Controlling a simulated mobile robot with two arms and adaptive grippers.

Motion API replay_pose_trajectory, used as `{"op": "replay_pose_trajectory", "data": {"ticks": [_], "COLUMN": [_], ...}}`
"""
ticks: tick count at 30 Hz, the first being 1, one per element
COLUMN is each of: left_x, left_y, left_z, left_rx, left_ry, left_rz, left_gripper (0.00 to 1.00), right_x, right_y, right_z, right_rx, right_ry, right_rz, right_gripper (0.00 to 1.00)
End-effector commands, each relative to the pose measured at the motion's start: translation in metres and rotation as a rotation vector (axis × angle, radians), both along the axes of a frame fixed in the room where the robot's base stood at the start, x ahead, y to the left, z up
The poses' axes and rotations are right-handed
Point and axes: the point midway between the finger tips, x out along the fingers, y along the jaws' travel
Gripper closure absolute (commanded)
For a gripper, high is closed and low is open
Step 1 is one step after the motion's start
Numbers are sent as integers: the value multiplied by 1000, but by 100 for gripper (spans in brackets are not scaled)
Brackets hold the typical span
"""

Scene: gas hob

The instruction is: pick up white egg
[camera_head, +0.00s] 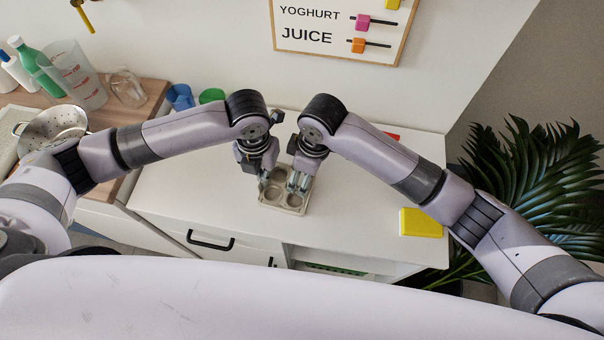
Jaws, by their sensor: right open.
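A small beige tray with round cups (270,199) sits on the white cabinet top, near its front edge. My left gripper (263,181) points down over the left back part of the tray. Whether its fingers are open or shut is too small to tell. My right gripper (299,182) is open and points down over the tray's right side. The two grippers are close together and hide part of the tray. I cannot make out a white egg; the cups that show look empty.
A yellow block (421,222) lies at the cabinet's right front corner. A blue cup (180,97) and a green cup (211,96) stand at the back left. A colander (52,127) is on the wooden counter. The white top beside the tray is clear.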

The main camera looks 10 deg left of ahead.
Motion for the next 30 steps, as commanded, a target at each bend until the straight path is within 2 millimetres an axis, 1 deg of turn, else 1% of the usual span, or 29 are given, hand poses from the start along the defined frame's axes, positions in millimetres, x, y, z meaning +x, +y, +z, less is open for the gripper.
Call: {"op": "replay_pose_trajectory", "data": {"ticks": [4,19,26,28,30], "left_x": [0,0,0,0,0], "left_y": [0,0,0,0,0], "left_z": [0,0,0,0,0], "left_rx": [0,0,0,0,0], "left_ry": [0,0,0,0,0], "left_rz": [0,0,0,0,0], "left_gripper": [100,100,100,100,100], "right_x": [0,0,0,0,1], "right_y": [0,0,0,1,1], "right_z": [0,1,1,5,12], "right_rx": [1,1,1,3,5], "right_ry": [0,0,0,-2,-2], "right_rz": [0,0,0,1,1], "right_gripper": [42,76,76,76,76]}}
